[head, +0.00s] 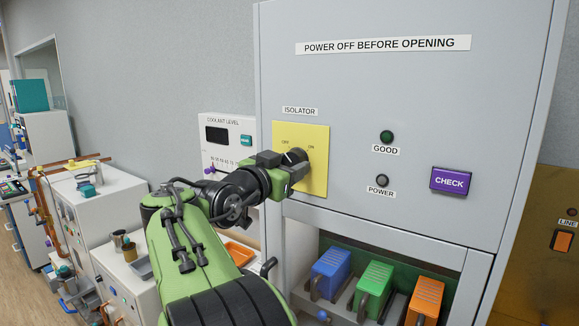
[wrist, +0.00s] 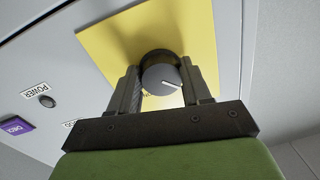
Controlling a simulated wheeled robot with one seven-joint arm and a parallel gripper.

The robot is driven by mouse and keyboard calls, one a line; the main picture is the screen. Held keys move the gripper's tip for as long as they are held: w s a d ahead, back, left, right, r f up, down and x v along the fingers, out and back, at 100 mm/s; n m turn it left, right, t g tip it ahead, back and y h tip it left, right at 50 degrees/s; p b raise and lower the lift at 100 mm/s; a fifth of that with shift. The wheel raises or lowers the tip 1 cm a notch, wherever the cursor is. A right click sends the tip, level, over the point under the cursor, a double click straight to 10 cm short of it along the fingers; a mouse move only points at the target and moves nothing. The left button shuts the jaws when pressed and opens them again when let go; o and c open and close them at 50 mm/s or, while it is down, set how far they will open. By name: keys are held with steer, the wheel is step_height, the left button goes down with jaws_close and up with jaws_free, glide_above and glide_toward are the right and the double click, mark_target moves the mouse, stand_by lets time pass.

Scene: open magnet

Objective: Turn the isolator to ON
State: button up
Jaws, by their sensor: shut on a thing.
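The isolator knob (head: 295,155) is a dark round knob on a yellow plate (head: 317,175) on the grey cabinet, with OFF printed at its upper left and ON at its upper right. In the wrist view the knob (wrist: 160,76) shows a white pointer line on its grey face. That view is roughly upside down, and the line lies toward the OFF side. My gripper (head: 286,163) reaches the knob from the left and front. In the wrist view my gripper (wrist: 160,84) has one finger on each side of the knob, shut on it.
A GOOD lamp (head: 387,137) and a POWER lamp (head: 382,181) both look dark, right of the plate. A purple CHECK button (head: 451,181) is further right. Below is an open bay with blue (head: 331,270), green and orange blocks. A coolant level panel (head: 217,135) stands at left.

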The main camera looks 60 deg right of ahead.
steer(key=shift+c, duration=1.2)
steer(key=shift+f+m+b, duration=0.1)
steer(key=shift+m+b, duration=0.2)
steer(key=shift+b, duration=0.1)
steer(key=m+b, duration=0.7)
steer(key=m, duration=0.1)
steer(key=shift+w, duration=0.2)
steer(key=m+b, duration=0.2)
steer(key=m, duration=0.2)
steer(key=shift+w+m+g, duration=0.1)
steer(key=shift+m+g, duration=0.3)
steer(key=m+b, duration=0.1)
steer(key=m, duration=0.4)
steer(key=shift+r, duration=0.2)
